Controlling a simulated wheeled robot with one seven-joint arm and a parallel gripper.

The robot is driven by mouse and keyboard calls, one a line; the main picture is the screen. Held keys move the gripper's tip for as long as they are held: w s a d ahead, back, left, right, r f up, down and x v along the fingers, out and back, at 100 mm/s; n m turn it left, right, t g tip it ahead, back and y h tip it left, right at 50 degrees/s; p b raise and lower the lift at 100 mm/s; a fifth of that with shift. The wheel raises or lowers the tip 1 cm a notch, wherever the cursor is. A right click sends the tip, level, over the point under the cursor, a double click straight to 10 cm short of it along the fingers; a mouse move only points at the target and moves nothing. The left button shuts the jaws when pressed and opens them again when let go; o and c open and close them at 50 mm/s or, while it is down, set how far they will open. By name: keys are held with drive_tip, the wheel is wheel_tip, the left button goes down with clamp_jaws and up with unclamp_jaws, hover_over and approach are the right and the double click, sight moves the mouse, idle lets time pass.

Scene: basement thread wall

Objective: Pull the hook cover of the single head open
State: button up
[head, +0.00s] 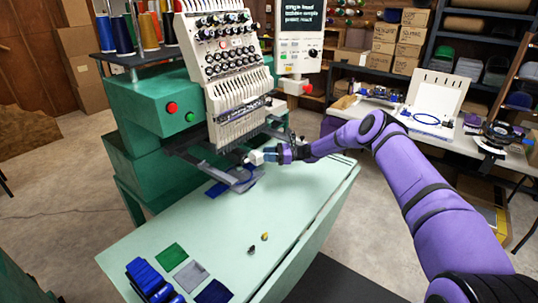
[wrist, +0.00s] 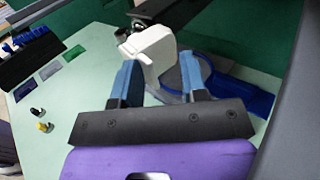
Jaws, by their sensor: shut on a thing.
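The single-head embroidery machine (head: 150,105) is green with a white needle head (head: 225,60). The hook cover (head: 255,157) is a small white block below the needle head, at the end of the machine's lower arm. In the wrist view the white cover (wrist: 153,50) stands between and just beyond my blue fingertips, with dark metal parts behind it. My gripper (head: 272,154) is at the cover from its right side. In the wrist view my gripper (wrist: 160,72) is shut on the cover. The exact contact faces are hidden, and I cannot tell how far the cover is turned.
A hoop frame (head: 238,178) with blue cloth sits just below the cover. The pale green table (head: 200,235) holds cloth swatches (head: 188,275), blue clips (head: 150,278) and two small bobbin-like pieces (head: 258,243). The table's right part is clear. A white side table (head: 425,125) stands behind my arm.

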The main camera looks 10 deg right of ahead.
drive_tip(key=s+d, duration=0.2)
drive_tip(key=d, duration=0.8)
drive_tip(key=shift+d, duration=0.3)
drive_tip(key=shift+r, duration=0.1)
